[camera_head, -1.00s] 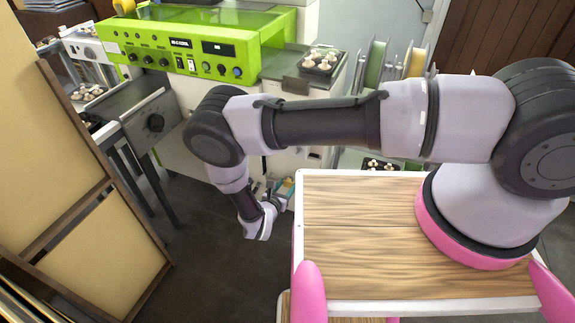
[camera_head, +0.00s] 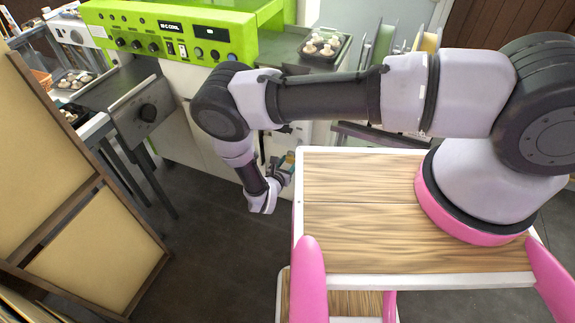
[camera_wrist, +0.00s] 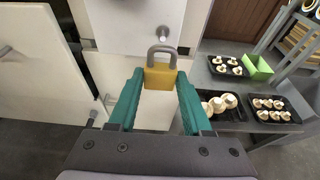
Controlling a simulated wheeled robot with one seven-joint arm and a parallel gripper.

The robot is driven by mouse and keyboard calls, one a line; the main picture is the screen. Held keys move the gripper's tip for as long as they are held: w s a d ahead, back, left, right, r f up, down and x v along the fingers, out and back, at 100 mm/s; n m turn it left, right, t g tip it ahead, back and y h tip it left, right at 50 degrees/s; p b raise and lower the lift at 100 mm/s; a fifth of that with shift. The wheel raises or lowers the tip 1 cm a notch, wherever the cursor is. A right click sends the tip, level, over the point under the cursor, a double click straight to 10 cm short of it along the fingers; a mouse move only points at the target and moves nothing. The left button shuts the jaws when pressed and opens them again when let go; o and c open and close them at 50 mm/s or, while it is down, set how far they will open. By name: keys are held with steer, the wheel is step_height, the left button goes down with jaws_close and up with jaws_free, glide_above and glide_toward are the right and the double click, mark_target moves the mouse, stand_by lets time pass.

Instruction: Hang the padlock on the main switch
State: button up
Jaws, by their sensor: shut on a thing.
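The yellow padlock (camera_wrist: 160,77) with a grey shackle is upright between the green fingers of my gripper (camera_wrist: 161,84) in the wrist view. The fingers are shut on its body, and the shackle points away from my gripper. In the head view my gripper (camera_head: 284,168) is low in front of the white cabinet, and the padlock is too small to make out clearly.
The green control panel (camera_head: 170,35) has several knobs. A mushroom tray (camera_head: 322,46) stands on the counter to its right. In the wrist view, several mushroom trays (camera_wrist: 272,110) and a green box (camera_wrist: 257,68) lie at right. A tan panel (camera_head: 85,240) stands at left; dark floor lies between.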

steer(key=r+x, duration=0.1)
steer(key=x, duration=0.6)
stand_by(0.6)
steer(key=shift+w, duration=0.1)
stand_by(0.5)
steer(key=o, duration=1.1)
steer(key=v, duration=1)
steer(key=shift+s+r, duration=0.1)
steer(key=shift+s, duration=0.25)
